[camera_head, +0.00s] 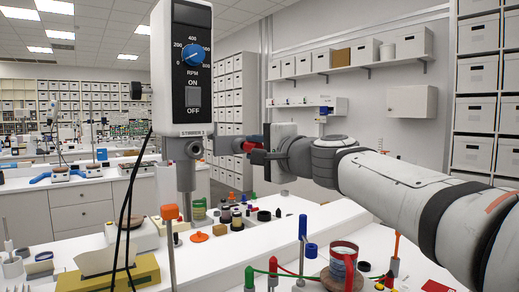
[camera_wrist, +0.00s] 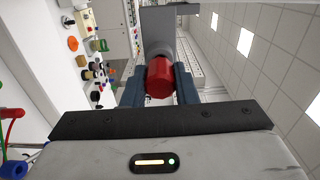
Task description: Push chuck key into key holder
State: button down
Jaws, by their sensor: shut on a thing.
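The chuck key shows as a red cylinder (camera_wrist: 160,82) between my two dark fingers in the wrist view. My gripper (camera_head: 251,148) is shut on it, level with the stirrer's lower part and to its right in the head view. A grey round part (camera_wrist: 158,50) lies just beyond the red end, in front of a grey block (camera_wrist: 170,18). I cannot tell whether the round part belongs to the key or the key holder. The white stirrer head (camera_head: 181,60) has a blue RPM dial and an ON/OFF switch. The key's far end and the holder's opening are hidden.
Below are a white bench with jars (camera_head: 238,218), a red-rimmed beaker (camera_head: 343,262), a blue upright tool (camera_head: 302,235) and a yellow box (camera_head: 118,275). Black cables (camera_head: 133,200) hang left of the stirrer. The air right around my gripper looks clear.

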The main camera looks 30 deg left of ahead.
jog(key=shift+w+a, duration=0.15)
jog(key=shift+a, duration=0.2)
jog(key=c, duration=1.1)
grip_release()
jog(key=shift+b+v, duration=1.1)
jog(key=shift+v, duration=2.8)
